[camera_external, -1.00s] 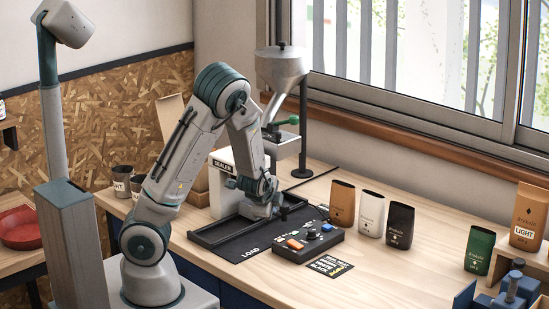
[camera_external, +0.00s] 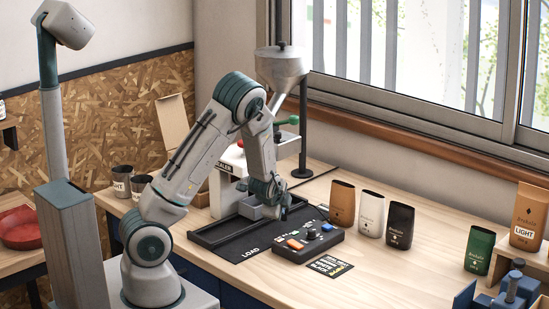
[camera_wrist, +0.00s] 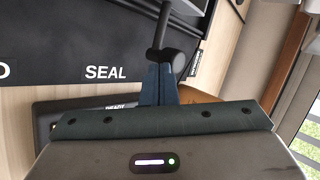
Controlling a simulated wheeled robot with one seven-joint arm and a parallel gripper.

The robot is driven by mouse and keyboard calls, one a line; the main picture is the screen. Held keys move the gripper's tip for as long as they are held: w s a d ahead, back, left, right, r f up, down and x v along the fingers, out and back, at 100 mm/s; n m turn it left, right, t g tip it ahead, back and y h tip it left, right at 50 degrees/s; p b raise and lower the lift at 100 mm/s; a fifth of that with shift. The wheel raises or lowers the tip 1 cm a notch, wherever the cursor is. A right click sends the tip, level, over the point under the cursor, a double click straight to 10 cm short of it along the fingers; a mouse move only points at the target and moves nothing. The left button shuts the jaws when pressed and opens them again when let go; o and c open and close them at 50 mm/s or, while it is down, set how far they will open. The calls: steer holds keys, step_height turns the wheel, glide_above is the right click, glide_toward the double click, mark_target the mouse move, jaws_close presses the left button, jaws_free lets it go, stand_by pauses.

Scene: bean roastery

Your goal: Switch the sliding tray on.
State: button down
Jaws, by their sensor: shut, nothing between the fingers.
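The sliding tray (camera_external: 240,244) is a black flat track with low rims on the bench, marked LOAD at its front end. In the wrist view its black surface (camera_wrist: 60,40) carries the word SEAL. My gripper (camera_external: 284,213) is shut and empty, low by the tray's right end, just behind the control box (camera_external: 322,246).
The white sealer (camera_external: 226,180) stands behind the tray, partly hidden by my arm. Orange (camera_external: 342,204), white (camera_external: 371,213) and black (camera_external: 400,225) pouches stand right of the control box. A printed card (camera_external: 330,266) lies in front.

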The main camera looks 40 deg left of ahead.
stand_by(0.3)
steer(key=w+b, duration=0.1)
steer(key=w, duration=0.7)
steer(key=shift+w+f, duration=0.1)
steer(key=shift+w, duration=0.4)
steer(key=shift+w+r, duration=0.1)
steer(key=shift+r, duration=0.15)
steer(key=shift+r, duration=0.1)
steer(key=shift+s+d, duration=0.25)
steer(key=shift+s, duration=0.15)
steer(key=s, duration=0.1)
steer(key=s+d, duration=0.1)
steer(key=s, duration=0.1)
steer(key=shift+d, duration=0.3)
steer(key=v, duration=0.9)
steer(key=shift+s+r, duration=0.25)
steer(key=shift+s, duration=0.1)
